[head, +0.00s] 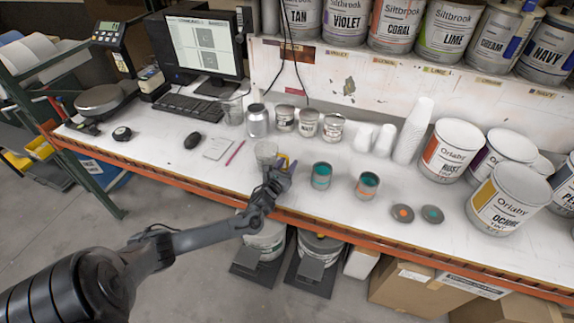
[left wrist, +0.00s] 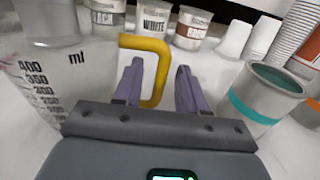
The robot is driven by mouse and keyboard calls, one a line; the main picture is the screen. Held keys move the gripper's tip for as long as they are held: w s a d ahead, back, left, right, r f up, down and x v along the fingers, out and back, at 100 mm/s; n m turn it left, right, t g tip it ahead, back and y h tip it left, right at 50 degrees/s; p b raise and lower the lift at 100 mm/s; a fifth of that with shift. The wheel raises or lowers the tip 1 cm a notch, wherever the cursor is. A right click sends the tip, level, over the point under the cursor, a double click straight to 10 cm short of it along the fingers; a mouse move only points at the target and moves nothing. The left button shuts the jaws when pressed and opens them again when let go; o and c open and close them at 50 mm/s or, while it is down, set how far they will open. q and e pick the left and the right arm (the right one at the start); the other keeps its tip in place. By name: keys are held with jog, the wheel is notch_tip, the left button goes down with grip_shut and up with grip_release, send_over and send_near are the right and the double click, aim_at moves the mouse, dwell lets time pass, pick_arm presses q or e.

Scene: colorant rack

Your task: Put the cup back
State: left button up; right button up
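The clear measuring cup (head: 266,153) with a yellow handle stands upright near the front edge of the table in the head view. In the left wrist view the cup (left wrist: 45,92) fills the left side, with ml marks on its wall. My left gripper (head: 281,170) is at the handle side of the cup. In the left wrist view its two purple fingers (left wrist: 157,85) are apart, with the upright bar of the yellow handle (left wrist: 161,72) between them. I see a gap between the bar and the right finger. My right gripper is not in view.
Two open cans with teal contents (head: 321,176) (head: 367,186) stand right of my gripper; two lids (head: 417,213) lie farther right. Another clear vessel (head: 233,112) stands near the monitor.

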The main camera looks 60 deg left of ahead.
pick_arm(q)
jog(key=shift+r, duration=0.15)
jog(key=p+v, duration=0.1)
jog(key=v, duration=1.1)
jog(key=shift+p, duration=0.35)
